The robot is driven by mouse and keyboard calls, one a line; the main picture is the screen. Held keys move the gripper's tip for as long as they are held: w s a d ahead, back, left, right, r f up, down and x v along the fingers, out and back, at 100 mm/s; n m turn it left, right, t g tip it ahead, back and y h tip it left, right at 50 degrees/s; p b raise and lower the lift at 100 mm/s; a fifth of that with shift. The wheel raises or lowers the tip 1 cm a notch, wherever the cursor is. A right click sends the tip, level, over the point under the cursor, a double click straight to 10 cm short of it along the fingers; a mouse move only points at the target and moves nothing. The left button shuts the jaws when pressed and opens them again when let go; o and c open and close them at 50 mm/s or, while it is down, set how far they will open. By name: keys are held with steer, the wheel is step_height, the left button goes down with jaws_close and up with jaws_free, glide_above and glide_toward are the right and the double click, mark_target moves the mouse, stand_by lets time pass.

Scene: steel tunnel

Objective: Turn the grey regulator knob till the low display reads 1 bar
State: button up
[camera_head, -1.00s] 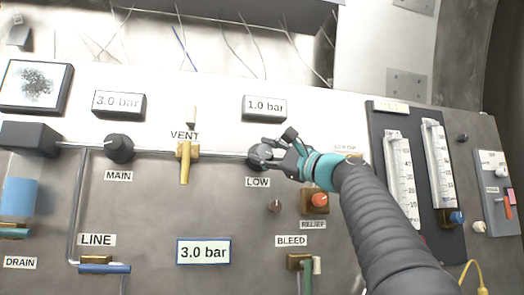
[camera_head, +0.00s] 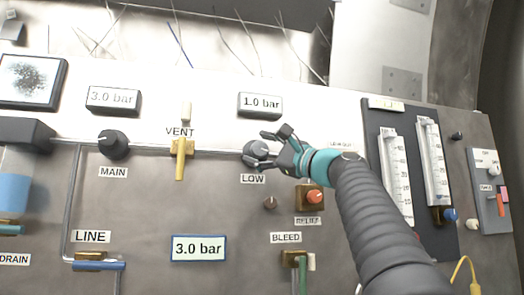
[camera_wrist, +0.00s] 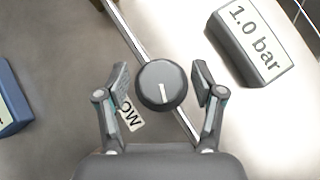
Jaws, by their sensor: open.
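The grey regulator knob (camera_head: 256,149) sits on the panel above the LOW label (camera_head: 253,179). In the wrist view the round knob (camera_wrist: 162,85) shows a white pointer line and lies between the two fingers. My gripper (camera_head: 270,150) is open around the knob, with a gap on both sides in the wrist view (camera_wrist: 162,84). The low display (camera_head: 261,105) above the knob reads 1.0 bar; it also shows in the wrist view (camera_wrist: 250,42).
The black MAIN knob (camera_head: 113,145) and yellow VENT lever (camera_head: 180,158) are to the left. The orange RELIEF knob (camera_head: 314,196) and a small brown knob (camera_head: 270,202) lie just below my gripper. Another display (camera_head: 199,248) reads 3.0 bar. Flow tubes (camera_head: 396,175) stand right.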

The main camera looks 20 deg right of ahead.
steer(key=v, duration=1.2)
stand_by(0.3)
steer(key=s+a+f+n+g+h, duration=0.1)
steer(key=a+f+g+h, duration=0.2)
steer(key=f, duration=0.7)
steer(key=s+a+f+n+g+h, duration=0.15)
steer(key=a+f, duration=0.35)
steer(key=f, duration=0.6)
steer(key=s+a+f+n+g+h, duration=0.2)
steer(key=a+f+h, duration=0.1)
steer(key=f, duration=0.7)
steer(key=s+d+f+n+g+h, duration=0.1)
steer(key=s+f+n+h, duration=0.1)
steer(key=s+f, duration=0.3)
steer(key=s+f+n+g+h, duration=0.2)
steer(key=s+f+n, duration=0.2)
steer(key=f, duration=1)
steer(key=s+d+f+n+g+h, duration=0.1)
steer(key=s+f+n+h, duration=0.2)
steer(key=s+f, duration=0.5)
steer(key=shift+d+f+n+g, duration=0.4)
steer(key=shift+f+n, duration=0.15)
steer(key=shift+f, duration=0.1)
